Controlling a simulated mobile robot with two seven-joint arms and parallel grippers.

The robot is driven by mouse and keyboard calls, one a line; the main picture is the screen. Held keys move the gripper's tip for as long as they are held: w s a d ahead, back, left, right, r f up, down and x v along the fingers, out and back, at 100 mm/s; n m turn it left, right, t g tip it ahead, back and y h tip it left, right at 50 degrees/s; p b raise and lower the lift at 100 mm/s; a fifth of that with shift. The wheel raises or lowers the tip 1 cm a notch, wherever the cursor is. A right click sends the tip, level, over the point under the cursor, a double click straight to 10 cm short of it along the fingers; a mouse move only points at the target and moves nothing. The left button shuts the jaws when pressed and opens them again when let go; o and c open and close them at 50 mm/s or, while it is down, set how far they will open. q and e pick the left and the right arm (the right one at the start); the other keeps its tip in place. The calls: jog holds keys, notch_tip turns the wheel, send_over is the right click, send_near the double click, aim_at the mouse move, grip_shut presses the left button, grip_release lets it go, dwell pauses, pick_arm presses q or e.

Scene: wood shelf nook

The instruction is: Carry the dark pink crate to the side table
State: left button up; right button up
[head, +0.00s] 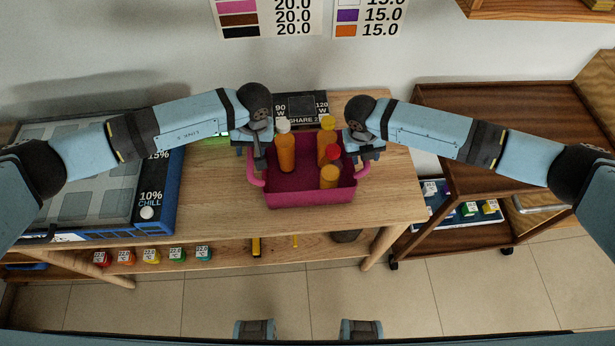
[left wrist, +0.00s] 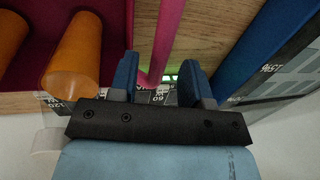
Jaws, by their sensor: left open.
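The dark pink crate (head: 312,198) stands on the light wood table (head: 225,215) and holds several orange bottles (head: 286,154). My left gripper (head: 260,158) is at the crate's left side, by its handle. In the left wrist view the pink handle (left wrist: 166,40) runs between the two blue fingers of my open left gripper (left wrist: 160,68). My right gripper (head: 366,153) is at the crate's right side, by the other handle (head: 362,170); whether its fingers are closed is not clear. No piece is labelled as the side table.
A blue-edged panel tray (head: 163,195) lies left of the crate. A dark sign (head: 302,105) stands behind it. A dark brown wooden unit on casters (head: 455,100) stands to the right, its top mostly bare. Small coloured items sit on the lower shelf (head: 225,258).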

pick_arm(q)
jog(key=r, duration=0.3)
jog(key=d+r, duration=0.1)
jog(key=r, duration=0.1)
pick_arm(e)
notch_tip(320, 180, up, 12)
jog(key=a, duration=0.2)
jog(key=shift+a, duration=0.15)
jog(key=shift+s+f, duration=0.1)
jog(key=shift+s, duration=0.05)
dwell(0.3)
